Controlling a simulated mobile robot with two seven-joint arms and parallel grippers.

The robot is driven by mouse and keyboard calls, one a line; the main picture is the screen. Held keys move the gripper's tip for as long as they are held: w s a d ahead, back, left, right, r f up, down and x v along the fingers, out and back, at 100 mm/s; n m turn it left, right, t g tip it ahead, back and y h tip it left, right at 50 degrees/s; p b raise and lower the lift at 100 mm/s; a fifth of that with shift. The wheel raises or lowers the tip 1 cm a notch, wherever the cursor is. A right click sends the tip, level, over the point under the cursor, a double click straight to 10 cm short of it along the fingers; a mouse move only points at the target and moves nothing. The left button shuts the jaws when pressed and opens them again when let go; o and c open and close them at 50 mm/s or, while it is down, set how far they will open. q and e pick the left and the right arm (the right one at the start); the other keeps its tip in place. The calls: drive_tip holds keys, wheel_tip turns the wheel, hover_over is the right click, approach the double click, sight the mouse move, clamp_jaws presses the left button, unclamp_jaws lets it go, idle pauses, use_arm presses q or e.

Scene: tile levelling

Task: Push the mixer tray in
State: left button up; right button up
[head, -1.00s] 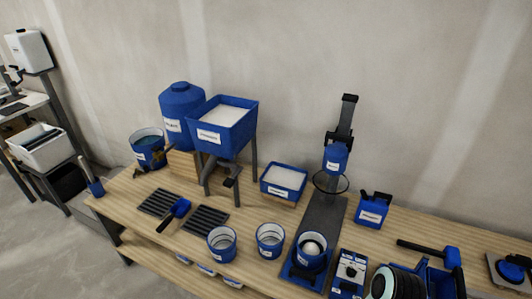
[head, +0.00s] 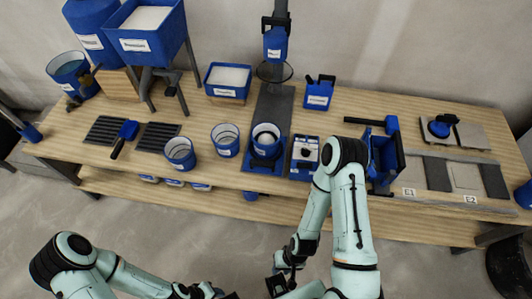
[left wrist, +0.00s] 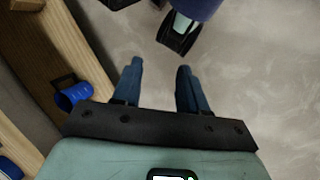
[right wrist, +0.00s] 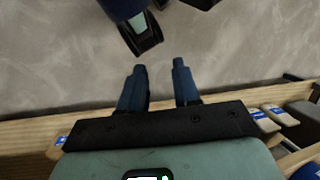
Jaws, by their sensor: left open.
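The mixer stand (head: 274,40) is at the back middle of the bench, with a blue head above a dark rail. The mixer tray (head: 256,168) is blue and sits at the front end of that rail, out in front of the mixer head. A white-lined blue bucket (head: 265,146) stands on it. My right gripper (head: 279,285) is in front of the bench, apart from the tray; its fingers are spread and empty in the right wrist view (right wrist: 160,75). My left gripper is at the bottom edge of the head view, open and empty in the left wrist view (left wrist: 158,75).
Two blue buckets (head: 180,153) (head: 226,140) stand left of the tray. A blue-and-white box (head: 304,157) is close on its right, and my right arm passes beside that. A lower shelf (head: 130,187) runs under the bench. The floor in front is clear.

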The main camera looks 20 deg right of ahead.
drive_tip(key=shift+w+f, duration=0.15)
drive_tip(key=shift+f, duration=0.05)
clamp_jaws()
drive_tip(key=m+t+h+b, duration=1.3)
drive_tip(key=m+t+b, duration=0.3)
drive_tip(key=m+b, duration=0.3)
approach(263, 166)
use_arm(q)
drive_tip(key=w+a+f+t, duration=0.1)
drive_tip(key=w+f, duration=0.3)
drive_tip(key=f, duration=0.5)
drive_tip(key=w+a+f+t+y, duration=0.1)
drive_tip(key=w+a+f+t, duration=0.1)
drive_tip(key=f, duration=0.8)
drive_tip(key=shift+w+a+n, duration=0.4)
drive_tip(key=shift+w+a, duration=0.05)
drive_tip(key=shift+w, duration=0.4)
use_arm(e)
drive_tip(key=shift+m, duration=0.6)
drive_tip(key=x, duration=0.6)
drive_tip(key=shift+w+d, duration=0.2)
drive_tip(key=shift+w, duration=0.15)
use_arm(q)
drive_tip(key=shift+f, duration=0.1)
